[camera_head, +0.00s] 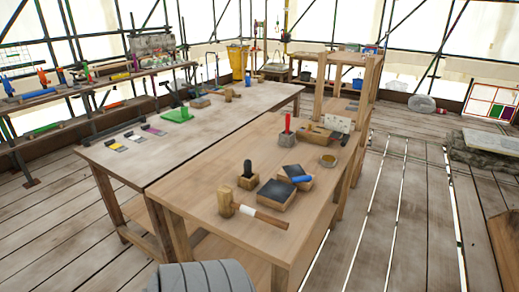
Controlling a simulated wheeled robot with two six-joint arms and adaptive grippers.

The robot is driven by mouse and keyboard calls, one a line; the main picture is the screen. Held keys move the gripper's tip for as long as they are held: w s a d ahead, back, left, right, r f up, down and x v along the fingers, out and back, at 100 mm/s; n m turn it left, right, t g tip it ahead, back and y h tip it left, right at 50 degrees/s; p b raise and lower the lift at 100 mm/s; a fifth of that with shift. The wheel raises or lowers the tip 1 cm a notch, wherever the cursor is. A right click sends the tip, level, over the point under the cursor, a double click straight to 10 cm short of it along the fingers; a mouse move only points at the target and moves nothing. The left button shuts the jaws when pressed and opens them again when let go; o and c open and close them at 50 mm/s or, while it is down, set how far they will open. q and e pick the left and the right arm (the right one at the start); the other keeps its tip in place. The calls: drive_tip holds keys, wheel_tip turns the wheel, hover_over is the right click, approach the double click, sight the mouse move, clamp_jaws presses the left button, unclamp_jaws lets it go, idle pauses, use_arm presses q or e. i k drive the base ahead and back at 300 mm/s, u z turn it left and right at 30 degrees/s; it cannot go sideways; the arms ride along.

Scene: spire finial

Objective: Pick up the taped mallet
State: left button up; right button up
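A wooden mallet (228,200) lies on the near end of the closer wooden table (185,190). Neither of my grippers shows in the head view.
Behind the near mallet are a dark-knobbed block (247,178), a dark-topped block (273,193), and a blue roller (301,179) on another block. A red-handled tool (287,130) stands farther back. The table is bare left of the mallet. The plank floor at right is largely open.

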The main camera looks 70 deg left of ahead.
sight(226, 205)
drive_tip(key=u, duration=0.35)
drive_tip(key=i, duration=1)
drive_tip(key=u, duration=1.5)
drive_tip(key=i, duration=0.6)
drive_tip(key=u, duration=0.6)
